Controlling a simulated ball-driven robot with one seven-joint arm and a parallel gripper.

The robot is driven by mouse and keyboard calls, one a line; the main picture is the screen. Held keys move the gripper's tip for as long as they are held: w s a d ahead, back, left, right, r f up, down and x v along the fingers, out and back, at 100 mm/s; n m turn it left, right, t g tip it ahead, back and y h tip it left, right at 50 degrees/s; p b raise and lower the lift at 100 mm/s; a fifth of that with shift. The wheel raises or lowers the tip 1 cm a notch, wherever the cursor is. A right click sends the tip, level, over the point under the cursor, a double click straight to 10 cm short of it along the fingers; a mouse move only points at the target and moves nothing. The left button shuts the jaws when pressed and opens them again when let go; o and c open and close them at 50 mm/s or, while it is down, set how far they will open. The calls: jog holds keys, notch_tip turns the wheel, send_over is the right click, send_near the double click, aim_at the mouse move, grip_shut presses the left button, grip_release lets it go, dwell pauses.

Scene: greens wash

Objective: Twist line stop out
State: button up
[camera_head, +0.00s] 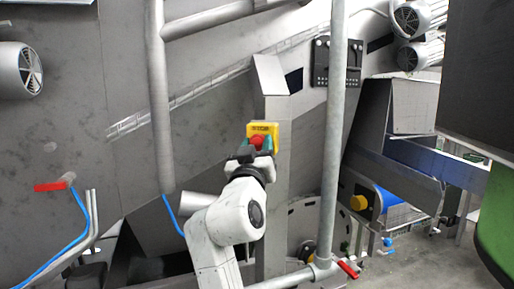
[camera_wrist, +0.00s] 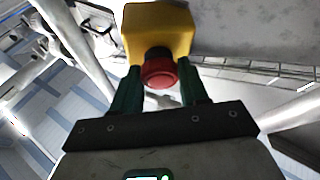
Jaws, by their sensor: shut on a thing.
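The line stop is a red mushroom button (camera_head: 258,142) on a yellow box (camera_head: 263,128) fixed to a grey post. In the wrist view the red button (camera_wrist: 159,73) projects from the yellow box (camera_wrist: 158,30). My gripper (camera_head: 257,147) is at the front of the box. In the wrist view its two green fingers (camera_wrist: 160,84) stand on either side of the button, shut on it. The finger tips are close to the box face. The button's far side is hidden.
A vertical grey pipe (camera_head: 334,140) stands right of the post, with a red valve handle (camera_head: 348,268) low down. Another vertical pipe (camera_head: 158,100) is at left. A second red handle (camera_head: 50,187) and blue hose (camera_head: 62,255) are at far left.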

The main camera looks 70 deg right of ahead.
jog(key=shift+f+m+b, duration=0.2)
jog(key=shift+m+b, duration=0.2)
jog(key=shift+b, duration=0.4)
jog(key=m+g+b, duration=0.1)
jog(key=b, duration=0.1)
jog(key=shift+f+m+b, duration=0.15)
jog(key=shift+m+b, duration=0.15)
jog(key=shift+b, duration=0.1)
jog(key=m+g+b, duration=0.1)
jog(key=m+b, duration=0.2)
jog(key=m+g+b, duration=0.2)
jog(key=m+b, duration=0.1)
jog(key=b, duration=0.1)
jog(key=m+g+b, duration=0.1)
jog(key=m+b, duration=0.1)
jog(key=b, duration=0.2)
jog(key=shift+w+r+m+g, duration=0.15)
jog(key=shift+r+m+g, duration=0.15)
jog(key=shift+m+g, duration=0.1)
jog(key=shift+r+m, duration=0.1)
jog(key=shift+m, duration=0.2)
jog(key=o, duration=1)
jog(key=shift+o, duration=0.2)
